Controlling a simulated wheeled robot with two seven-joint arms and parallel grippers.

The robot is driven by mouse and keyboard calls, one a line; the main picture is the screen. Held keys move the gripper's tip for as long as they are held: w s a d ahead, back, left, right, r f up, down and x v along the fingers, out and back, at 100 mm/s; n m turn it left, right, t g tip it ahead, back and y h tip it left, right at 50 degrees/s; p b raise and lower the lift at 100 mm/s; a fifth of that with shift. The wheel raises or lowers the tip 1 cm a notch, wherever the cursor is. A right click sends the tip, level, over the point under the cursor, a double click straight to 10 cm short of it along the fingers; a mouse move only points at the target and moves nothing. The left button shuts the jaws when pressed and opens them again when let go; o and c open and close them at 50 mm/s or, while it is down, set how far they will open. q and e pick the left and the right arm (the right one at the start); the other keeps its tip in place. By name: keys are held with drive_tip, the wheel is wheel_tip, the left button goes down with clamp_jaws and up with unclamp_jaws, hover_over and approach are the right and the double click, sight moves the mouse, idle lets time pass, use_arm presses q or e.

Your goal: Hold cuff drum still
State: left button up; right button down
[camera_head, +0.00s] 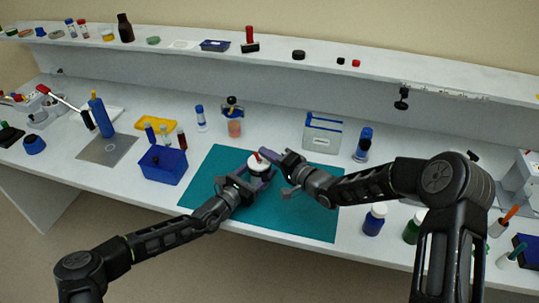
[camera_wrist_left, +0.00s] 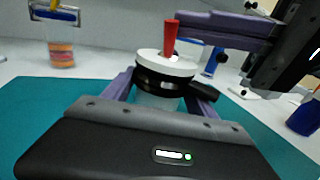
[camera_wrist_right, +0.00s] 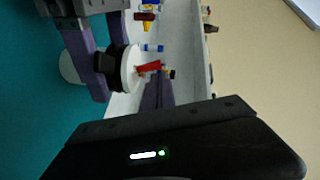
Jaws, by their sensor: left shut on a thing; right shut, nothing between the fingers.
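The cuff drum (camera_head: 258,170) stands over the teal mat. It has a white top disc (camera_wrist_left: 152,64), a black band with a side lug, a pale lower body and a red peg (camera_wrist_left: 170,38) rising from the top. My left gripper (camera_head: 254,180) is shut on the drum, its purple fingers on either side of it in the left wrist view. My right gripper (camera_head: 265,153) is shut and empty, its fingertips close beside the red peg. I cannot tell whether they touch it. The drum and peg (camera_wrist_right: 149,67) also show sideways in the right wrist view.
The teal mat (camera_head: 310,215) is otherwise clear. A blue bin (camera_head: 163,167) stands left of it, a jar with orange contents (camera_head: 235,127) behind, and a grey-white box (camera_head: 322,134) behind right. Blue (camera_head: 374,220) and green bottles stand near the right arm.

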drive_tip(key=v, duration=1)
drive_tip(key=shift+r, duration=0.1)
use_arm(q)
drive_tip(key=o, duration=1.6)
drive_tip(key=shift+a, duration=0.1)
drive_tip(key=v, duration=1.2)
